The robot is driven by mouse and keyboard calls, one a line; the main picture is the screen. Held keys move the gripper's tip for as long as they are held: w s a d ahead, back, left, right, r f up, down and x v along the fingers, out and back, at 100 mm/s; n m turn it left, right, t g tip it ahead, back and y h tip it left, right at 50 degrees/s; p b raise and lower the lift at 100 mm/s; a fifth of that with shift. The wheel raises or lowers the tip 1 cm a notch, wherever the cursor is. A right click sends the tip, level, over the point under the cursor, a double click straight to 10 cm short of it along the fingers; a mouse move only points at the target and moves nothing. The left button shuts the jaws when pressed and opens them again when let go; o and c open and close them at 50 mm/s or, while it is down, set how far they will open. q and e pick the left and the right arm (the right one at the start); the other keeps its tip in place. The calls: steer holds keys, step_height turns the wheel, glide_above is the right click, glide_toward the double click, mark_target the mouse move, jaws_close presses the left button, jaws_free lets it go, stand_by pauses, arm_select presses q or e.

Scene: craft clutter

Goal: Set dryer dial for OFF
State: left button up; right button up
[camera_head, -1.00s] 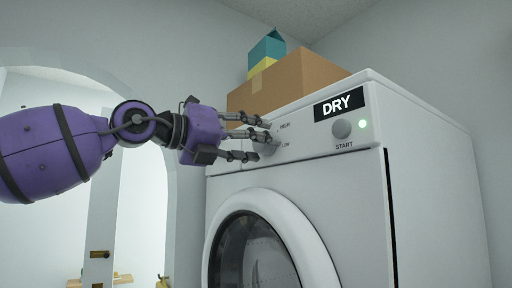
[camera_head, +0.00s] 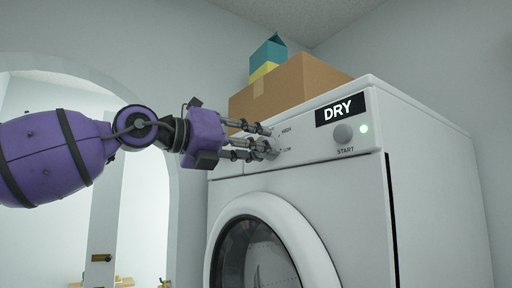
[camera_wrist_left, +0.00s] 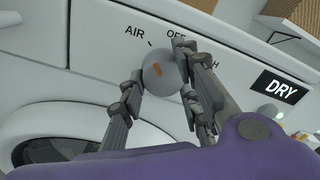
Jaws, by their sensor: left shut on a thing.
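The dryer (camera_head: 300,190) is white, with a control panel along its top front. Its grey round dial (camera_wrist_left: 163,76) has an orange mark that slants to the upper left in the wrist view. The printed labels AIR, OFF and a partly hidden third word sit around it; a black tick is near AIR and OFF. My left gripper (camera_head: 266,144) has its fingers around the dial, shut on it. In the head view the fingers cover most of the dial, with HIGH and LOW readable to its right. My right gripper is not in view.
A START button (camera_head: 343,133) and a lit green light (camera_head: 364,128) sit right of the dial, under the DRY sign (camera_head: 340,108). A cardboard box (camera_head: 300,85) and a teal carton (camera_head: 268,52) stand on top. The round door (camera_head: 300,235) is below.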

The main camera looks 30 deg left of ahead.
arm_select(q)
steer(key=shift+s+a+r+m, duration=0.1)
steer(key=shift+r+m, duration=0.05)
steer(key=shift+m, duration=1.3)
steer(key=shift+w+r+m, duration=0.1)
steer(key=shift+r+m, duration=0.1)
steer(key=shift+m, duration=1.3)
steer(key=shift+s+a+r+m, duration=0.1)
steer(key=shift+r+m, duration=0.05)
steer(key=shift+m, duration=1.3)
steer(key=shift+r, duration=0.1)
steer(key=o, duration=1)
steer(key=shift+d, duration=0.1)
steer(key=shift+o, duration=0.4)
steer(key=shift+f, duration=0.25)
steer(key=shift+r, duration=0.1)
